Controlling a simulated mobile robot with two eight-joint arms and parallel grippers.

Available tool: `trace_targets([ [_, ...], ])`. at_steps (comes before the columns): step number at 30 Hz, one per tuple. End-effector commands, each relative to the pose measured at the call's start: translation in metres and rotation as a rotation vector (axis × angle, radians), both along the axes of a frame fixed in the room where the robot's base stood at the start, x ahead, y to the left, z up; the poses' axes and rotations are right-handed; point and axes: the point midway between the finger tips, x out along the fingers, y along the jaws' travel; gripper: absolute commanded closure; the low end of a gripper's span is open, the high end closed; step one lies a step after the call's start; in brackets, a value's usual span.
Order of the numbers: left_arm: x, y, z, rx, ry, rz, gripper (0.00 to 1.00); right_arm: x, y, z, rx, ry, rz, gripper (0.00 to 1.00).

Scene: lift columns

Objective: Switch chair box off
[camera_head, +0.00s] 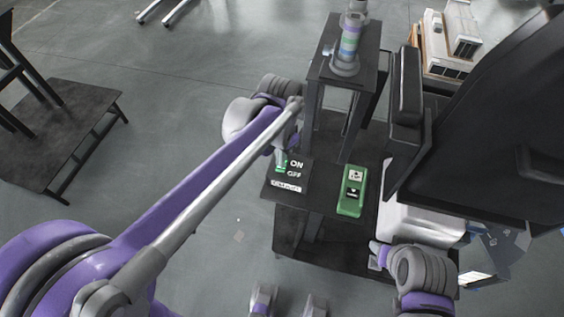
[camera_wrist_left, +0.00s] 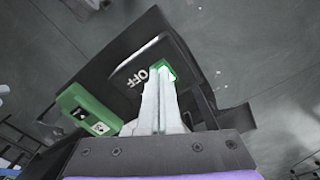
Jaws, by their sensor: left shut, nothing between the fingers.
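The black switch box (camera_head: 284,194) has a sloped face with ON and OFF labels and a small green switch (camera_head: 282,164) beside them. In the left wrist view the green switch (camera_wrist_left: 168,74) shows at the fingertips, near the upside-down OFF label. My left gripper (camera_head: 281,157) is shut and empty, with its tips at the switch; whether they touch it I cannot tell. The fingers (camera_wrist_left: 159,92) hide part of the switch and box face, so its position is unclear. My right gripper (camera_head: 376,256) is low at the right, its fingers too small to read.
A green control box (camera_head: 352,190) stands right of the switch box. A black stand (camera_head: 346,72) carrying a striped cylinder (camera_head: 349,42) rises behind. A black chair-like seat (camera_head: 480,110) fills the right. A low dark table (camera_head: 66,140) stands left; floor between is open.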

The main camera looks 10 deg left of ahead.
Motion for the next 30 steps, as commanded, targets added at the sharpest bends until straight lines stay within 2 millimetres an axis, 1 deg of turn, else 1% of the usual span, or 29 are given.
trace_targets([
  [24,0.0,0.0,-0.013,0.0,0.0,0.0,1.0,-0.001,0.0,-0.009,0.0,0.003,0.0,0.5],
  [30,0.0,0.0,-0.007,-0.001,-0.001,0.0,1.0,-0.001,0.0,-0.004,0.0,0.001,0.0,0.5],
])
